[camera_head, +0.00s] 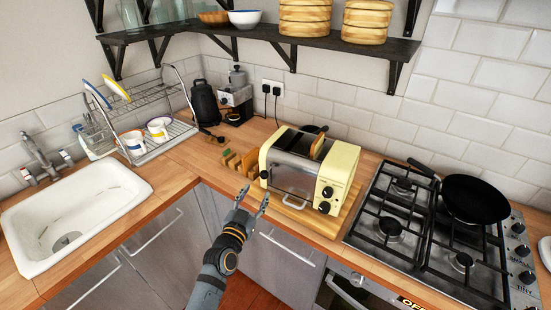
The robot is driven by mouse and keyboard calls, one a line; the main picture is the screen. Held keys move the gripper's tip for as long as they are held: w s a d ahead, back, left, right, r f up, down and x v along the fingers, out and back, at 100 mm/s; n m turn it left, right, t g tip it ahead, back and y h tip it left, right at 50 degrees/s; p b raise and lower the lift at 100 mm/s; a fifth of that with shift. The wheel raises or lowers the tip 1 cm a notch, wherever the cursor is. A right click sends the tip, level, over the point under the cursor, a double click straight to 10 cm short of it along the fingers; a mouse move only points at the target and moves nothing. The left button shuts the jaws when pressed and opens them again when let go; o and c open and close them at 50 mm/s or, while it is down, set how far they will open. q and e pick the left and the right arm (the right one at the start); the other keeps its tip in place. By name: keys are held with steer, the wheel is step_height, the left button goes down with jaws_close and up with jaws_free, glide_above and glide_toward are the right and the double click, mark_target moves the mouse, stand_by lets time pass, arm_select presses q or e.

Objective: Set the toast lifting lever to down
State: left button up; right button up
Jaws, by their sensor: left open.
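A cream and steel toaster (348,165) stands on a wooden board on the counter, with a slice of toast (317,148) sticking up from its top. Two dark round controls (326,198) sit one above the other on its right-hand end. I cannot make out for certain which part is the lifting lever, or its height. My left gripper (254,193) is open and empty, just in front of and to the left of the toaster, near the counter's front edge. It appears apart from the toaster. My right gripper is not in view.
A wooden rack (240,163) stands left of the toaster. A gas hob (392,224) with a black frying pan (474,199) is to the right. A white sink (75,215) and dish rack are at left. A shelf (270,37) hangs above. Counter between sink and toaster is mostly clear.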

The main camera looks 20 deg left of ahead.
mark_target(263, 178)
arm_select(q)
steer(key=w, duration=0.6)
steer(key=shift+r+p, duration=0.35)
steer(key=shift+p, duration=0.05)
steer(key=w, duration=0.3)
steer(key=shift+w+d+f, duration=0.1)
steer(key=shift+w, duration=0.15)
steer(key=shift+c, duration=0.3)
steer(key=c, duration=1)
jaws_close()
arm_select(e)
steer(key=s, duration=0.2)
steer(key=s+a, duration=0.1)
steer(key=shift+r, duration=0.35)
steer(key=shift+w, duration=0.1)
arm_select(q)
steer(key=shift+f, duration=0.1)
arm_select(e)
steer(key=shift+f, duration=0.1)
